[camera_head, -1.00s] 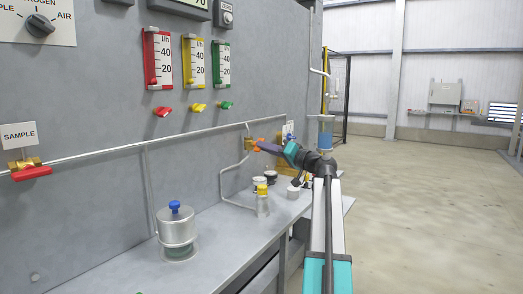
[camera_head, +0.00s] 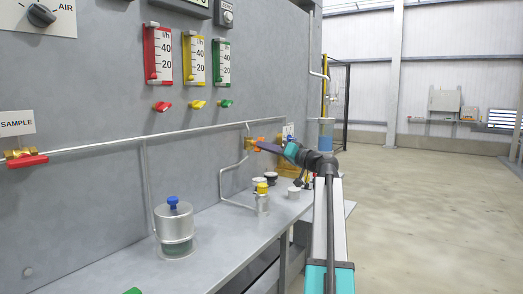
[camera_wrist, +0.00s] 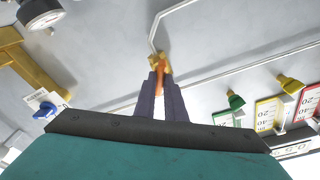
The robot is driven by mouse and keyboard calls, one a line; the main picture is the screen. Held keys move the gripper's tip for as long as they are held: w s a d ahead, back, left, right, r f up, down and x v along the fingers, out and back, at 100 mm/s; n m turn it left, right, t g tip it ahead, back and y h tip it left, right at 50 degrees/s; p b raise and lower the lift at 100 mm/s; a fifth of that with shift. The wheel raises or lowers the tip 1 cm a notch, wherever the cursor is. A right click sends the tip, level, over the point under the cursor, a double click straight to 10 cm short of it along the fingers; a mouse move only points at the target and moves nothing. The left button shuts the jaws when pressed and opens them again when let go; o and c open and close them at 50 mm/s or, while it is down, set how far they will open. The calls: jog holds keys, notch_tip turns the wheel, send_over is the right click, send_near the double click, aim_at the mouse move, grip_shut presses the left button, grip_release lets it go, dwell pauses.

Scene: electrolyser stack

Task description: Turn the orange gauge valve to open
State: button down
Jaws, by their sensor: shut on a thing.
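The orange gauge valve (camera_wrist: 160,78) has an orange handle on a brass body, fixed on the pipe at the grey panel. In the wrist view the handle lies between the two dark purple fingers of my gripper (camera_wrist: 160,88), which are shut on it. In the head view the orange valve (camera_head: 258,141) shows small at the far end of the panel, with my gripper (camera_head: 265,145) reaching it from the right. The fingers hide part of the handle, so its exact turn is hard to tell.
A red-handled sample valve (camera_head: 27,161) is at the left. A metal canister with a blue knob (camera_head: 174,225) stands on the bench, and a yellow-topped bottle (camera_head: 262,199) and small cups stand below my gripper. Flow gauges (camera_head: 158,55) hang above. The floor at the right is open.

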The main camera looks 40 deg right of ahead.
jog(key=shift+n+y+b, duration=0.4)
jog(key=shift+n+b, duration=0.8)
jog(key=shift+b, duration=0.95)
jog(key=shift+d+f+n+y+b, duration=0.1)
jog(key=shift+n+y+b, duration=0.15)
jog(key=shift+n+b, duration=1.4)
jog(key=shift+d+n+y+b, duration=0.2)
jog(key=shift+n+b, duration=0.65)
jog(key=shift+b, duration=1.55)
jog(key=c, duration=1.7)
grip_release()
jog(key=shift+a, duration=0.15)
jog(key=shift+r+v, duration=0.2)
jog(key=shift+v, duration=0.95)
jog(key=shift+r+v, duration=0.15)
jog(key=shift+v, duration=1)
jog(key=shift+r+v, duration=0.2)
jog(key=shift+v, duration=0.95)
jog(key=shift+s, duration=0.1)
